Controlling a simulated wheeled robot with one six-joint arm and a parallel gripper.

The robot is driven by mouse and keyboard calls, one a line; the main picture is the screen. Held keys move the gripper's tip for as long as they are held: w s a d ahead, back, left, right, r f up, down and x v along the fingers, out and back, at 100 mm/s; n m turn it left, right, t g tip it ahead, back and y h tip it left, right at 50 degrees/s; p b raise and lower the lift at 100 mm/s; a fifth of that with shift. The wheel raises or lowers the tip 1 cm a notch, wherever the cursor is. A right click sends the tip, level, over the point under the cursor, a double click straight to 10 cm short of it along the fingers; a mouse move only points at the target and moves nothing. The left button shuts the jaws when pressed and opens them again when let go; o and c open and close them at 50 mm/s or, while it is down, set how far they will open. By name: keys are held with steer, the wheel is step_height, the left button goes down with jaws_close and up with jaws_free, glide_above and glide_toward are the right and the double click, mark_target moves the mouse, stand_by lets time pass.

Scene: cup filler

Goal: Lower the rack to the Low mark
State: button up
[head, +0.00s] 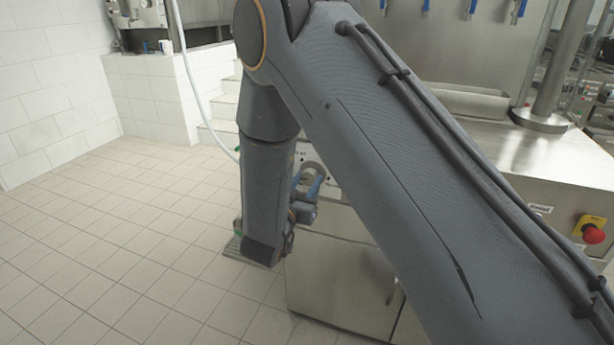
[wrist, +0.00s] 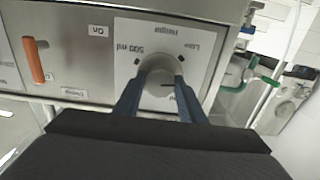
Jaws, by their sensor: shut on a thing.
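In the wrist view a round pale knob (wrist: 157,68) sits on a white label plate (wrist: 197,63). Upside-down lettering around it includes "Low" and what looks like "500 ml". My gripper (wrist: 159,84) has its blue fingers on both sides of the knob, shut on it. A short dark line shows on the knob, but I cannot tell which mark it points to. In the head view my gripper (head: 309,187) is at the front of the steel machine, partly behind my arm. I cannot make out the rack in either view.
An orange lever (wrist: 34,60) stands beside the knob on the same steel panel, near an "On" label (wrist: 98,30). A green-handled pipe (wrist: 245,80) lies to the right. A red stop button (head: 594,233) is on the machine. Tiled floor (head: 120,250) is clear at left.

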steer(key=n+p, duration=0.2)
steer(key=n, duration=0.2)
steer(key=shift+r+p, duration=0.1)
steer(key=shift+p, duration=0.25)
steer(key=shift+n+p, duration=0.8)
steer(key=shift+n, duration=1)
steer(key=o, duration=1)
steer(key=shift+o, duration=0.2)
steer(key=b+v, duration=0.1)
steer(key=v, duration=0.6)
steer(key=shift+s, duration=0.4)
steer(key=shift+a, duration=0.1)
